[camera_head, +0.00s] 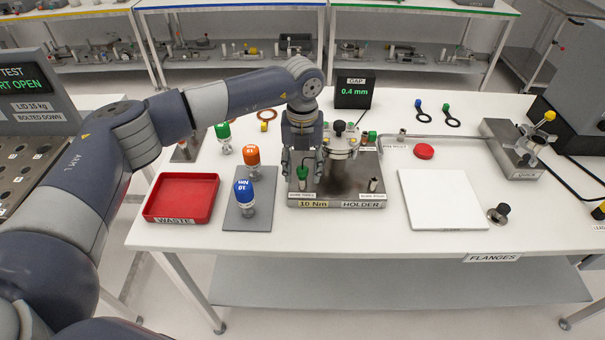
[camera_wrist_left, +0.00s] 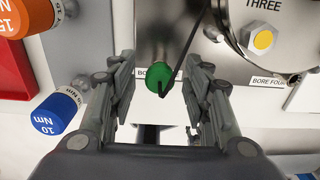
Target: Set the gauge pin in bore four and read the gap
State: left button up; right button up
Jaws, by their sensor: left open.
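A green-knobbed piece (camera_head: 302,173), possibly the gauge pin, stands at the left front of the steel holder block (camera_head: 335,203). My left gripper (camera_head: 303,165) points down over it. In the left wrist view the green knob (camera_wrist_left: 160,72) lies between the open fingers (camera_wrist_left: 163,95), with clearance at both sides. A thin black bent line crosses the knob. The BORE FOUR label (camera_wrist_left: 254,80) is at the right, below a round metal part; the bore itself is not clearly visible. The gap display (camera_head: 355,91) reads 0.4 mm. My right gripper is not in view.
A metal chamber (camera_head: 342,143) stands on the holder close right of the gripper. Orange (camera_head: 252,156) and blue (camera_head: 244,192) torque tools stand left, beside a red waste tray (camera_head: 182,197). A white pad (camera_head: 440,199) lies right, empty. A red cap (camera_head: 424,151) sits behind it.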

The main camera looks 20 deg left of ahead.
aim_at(302, 169)
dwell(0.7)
pick_arm(q)
grip_shut()
jog(key=shift+r, duration=0.15)
jog(key=shift+r+p, duration=1.45)
jog(key=shift+r, duration=1.45)
notch_tip(302, 169, up, 5)
jog(key=shift+f+p, duration=0.1)
jog(key=shift+p, duration=1.15)
